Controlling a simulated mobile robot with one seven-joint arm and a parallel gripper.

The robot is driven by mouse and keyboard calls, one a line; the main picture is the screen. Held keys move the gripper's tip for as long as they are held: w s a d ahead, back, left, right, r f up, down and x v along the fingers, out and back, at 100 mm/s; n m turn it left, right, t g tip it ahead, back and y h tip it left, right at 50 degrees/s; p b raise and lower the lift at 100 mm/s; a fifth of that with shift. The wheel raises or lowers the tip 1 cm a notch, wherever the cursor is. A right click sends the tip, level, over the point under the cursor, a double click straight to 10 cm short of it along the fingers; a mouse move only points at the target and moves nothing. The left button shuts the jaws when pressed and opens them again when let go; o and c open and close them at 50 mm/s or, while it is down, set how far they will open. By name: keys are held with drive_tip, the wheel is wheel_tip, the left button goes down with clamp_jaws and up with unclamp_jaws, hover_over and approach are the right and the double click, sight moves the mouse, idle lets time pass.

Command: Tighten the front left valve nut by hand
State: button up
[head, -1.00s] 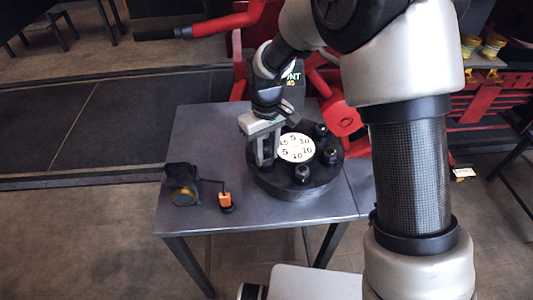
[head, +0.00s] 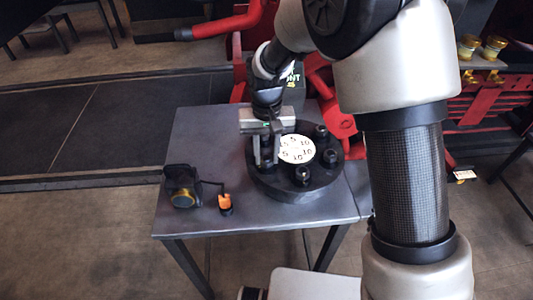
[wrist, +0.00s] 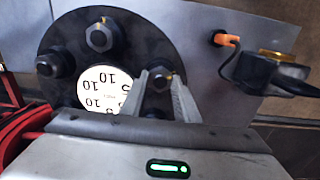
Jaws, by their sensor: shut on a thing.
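A round black valve body (head: 285,189) with a white numbered dial (head: 297,149) stands on the grey table. Dark hex nuts stand around the dial, one at the front (head: 302,175) and others on the right. My gripper (head: 264,162) reaches down at the left side of the dial. In the wrist view my gripper (wrist: 161,98) has its two fingers closed on both sides of a dark nut (wrist: 160,79), the left one. The head view mostly hides this nut behind the fingers. Another nut (wrist: 101,38) with a yellow mark stands clear of the fingers.
A dark device with a yellow ring (head: 182,188) and a small orange-topped piece (head: 225,203) joined by a cable are at the table's left front. The grey table (head: 195,135) is bare at the back left. Red machinery (head: 335,120) stands behind.

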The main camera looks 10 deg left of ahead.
sight(267, 157)
drive_tip(key=o, duration=1)
drive_tip(key=shift+o, duration=0.2)
drive_tip(key=shift+r, duration=0.15)
wheel_tip(267, 157, up, 17)
drive_tip(key=p, duration=0.1)
drive_tip(key=shift+r, duration=0.1)
